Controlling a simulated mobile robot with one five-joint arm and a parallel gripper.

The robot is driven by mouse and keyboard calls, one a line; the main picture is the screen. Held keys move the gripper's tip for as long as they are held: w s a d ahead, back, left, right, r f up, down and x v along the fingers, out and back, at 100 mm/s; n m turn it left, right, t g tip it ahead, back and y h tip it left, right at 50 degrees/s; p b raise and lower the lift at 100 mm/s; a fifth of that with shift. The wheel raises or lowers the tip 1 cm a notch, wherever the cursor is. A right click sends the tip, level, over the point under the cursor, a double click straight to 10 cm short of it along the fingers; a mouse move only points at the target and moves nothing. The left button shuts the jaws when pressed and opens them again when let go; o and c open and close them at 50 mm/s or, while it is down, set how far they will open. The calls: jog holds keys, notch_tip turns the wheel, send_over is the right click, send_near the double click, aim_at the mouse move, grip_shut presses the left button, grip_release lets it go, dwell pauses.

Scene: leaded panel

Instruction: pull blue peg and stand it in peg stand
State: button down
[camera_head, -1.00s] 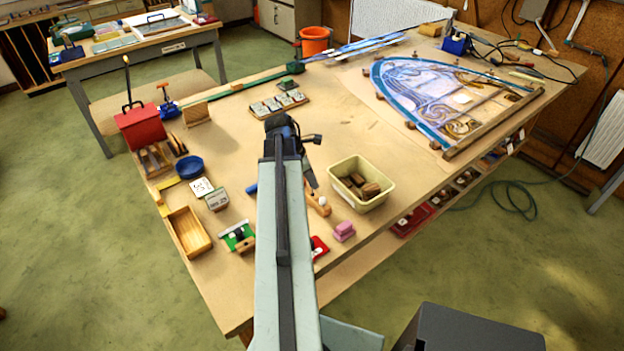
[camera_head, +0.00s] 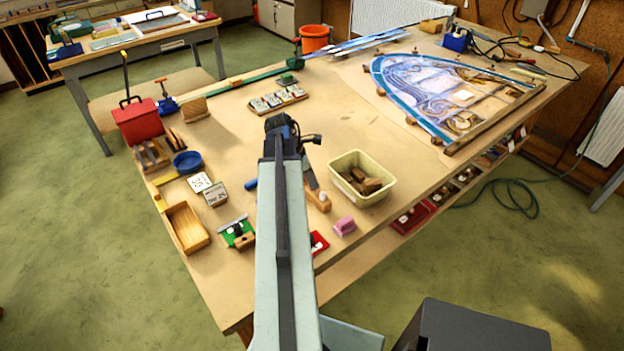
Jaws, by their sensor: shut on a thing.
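My arm reaches away over the workbench. My dark gripper (camera_head: 292,133) is at its far end, above the middle of the bench. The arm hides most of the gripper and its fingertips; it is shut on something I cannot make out. A small blue rod-like piece (camera_head: 251,184) lies on the bench just left of the arm, its right end close to or behind the arm. I cannot tell whether it is the blue peg. I cannot clearly pick out the peg stand; a slotted wooden block (camera_head: 151,155) sits at the bench's left edge.
A cream bin (camera_head: 344,164) with brown blocks and a wooden-handled tool (camera_head: 318,201) are right of the arm. A blue bowl (camera_head: 187,162), wooden tray (camera_head: 186,228) and red toolbox (camera_head: 138,122) are left. The leaded panel (camera_head: 397,103) lies at the back right. Bare bench surrounds the gripper.

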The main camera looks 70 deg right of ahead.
jog(key=shift+f+b, duration=0.7)
jog(key=shift+f, duration=0.1)
jog(key=c, duration=1.2)
grip_release()
jog(key=p+v, duration=0.7)
jog(key=shift+r, duration=0.35)
jog(key=shift+w+a, duration=0.1)
jog(key=shift+w, duration=0.05)
